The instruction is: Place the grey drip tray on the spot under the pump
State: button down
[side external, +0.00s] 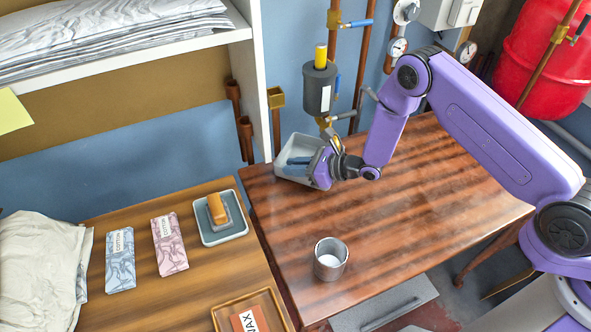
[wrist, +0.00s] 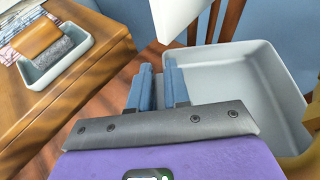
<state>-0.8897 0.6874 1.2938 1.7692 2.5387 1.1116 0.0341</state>
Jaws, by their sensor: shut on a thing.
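The grey drip tray (side external: 284,150) is at the back left corner of the reddish wooden table, looking tilted with its inside partly toward the side camera. My gripper (side external: 292,161) is shut on one of its walls. In the wrist view the tray (wrist: 258,85) extends to the right of my blue fingers (wrist: 159,78); the grip on the wall is partly hidden. The pump (side external: 319,88), a dark grey cylinder with a yellow top, is on the pipework above and slightly right of the tray. The spot under it cannot be made out, and I cannot tell whether the tray touches the table.
A white shelf post (side external: 256,90) and copper pipes (side external: 247,138) stand close behind and left of the tray. A metal cup (side external: 331,259) stands near the table's front. A smaller bench on the left holds a dish (side external: 236,231) with an orange-handled brush. The table's middle is clear.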

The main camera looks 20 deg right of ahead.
jog(key=shift+f, duration=0.75)
jog(key=c, duration=1.1)
grip_release()
jog(key=shift+s+d, duration=0.1)
jog(key=shift+d, duration=0.05)
jog(key=v, duration=1.2)
